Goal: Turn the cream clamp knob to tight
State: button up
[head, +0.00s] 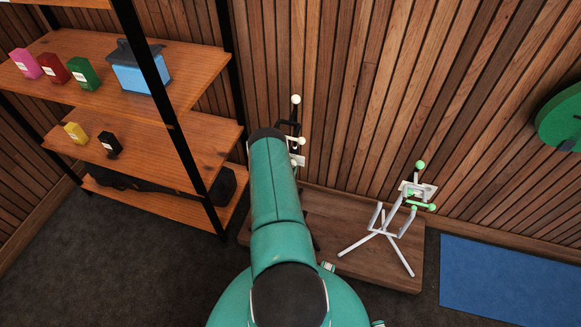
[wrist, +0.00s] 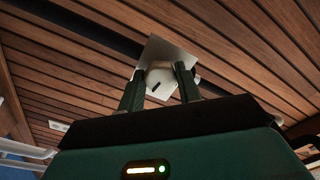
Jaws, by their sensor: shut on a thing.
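In the wrist view my gripper (wrist: 158,80) is shut on the cream clamp knob (wrist: 161,72), with one dark green finger on each side of it. A dark mark shows on the knob's face. A pale square plate (wrist: 172,45) is behind the knob; I cannot read any marking on it. In the head view a dark stand with cream balls (head: 296,99) stands by the slatted wall, largely hidden by my teal arm. My gripper is hidden there too. I cannot tell how far the knob is turned.
A white stand (head: 381,230) with green knobs is to the right on a low wooden platform (head: 350,263). A shelf (head: 190,62) with small boxes and a blue case (head: 140,75) is at left. A blue mat (head: 510,280) lies at right. A green round object (head: 562,115) hangs on the wall.

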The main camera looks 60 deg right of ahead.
jog(key=shift+a+m, duration=0.1)
jog(key=shift+m, duration=0.4)
jog(key=o, duration=1)
jog(key=shift+c, duration=0.2)
jog(key=s+a, duration=0.2)
jog(key=a, duration=1.1)
jog(key=shift+a, duration=0.3)
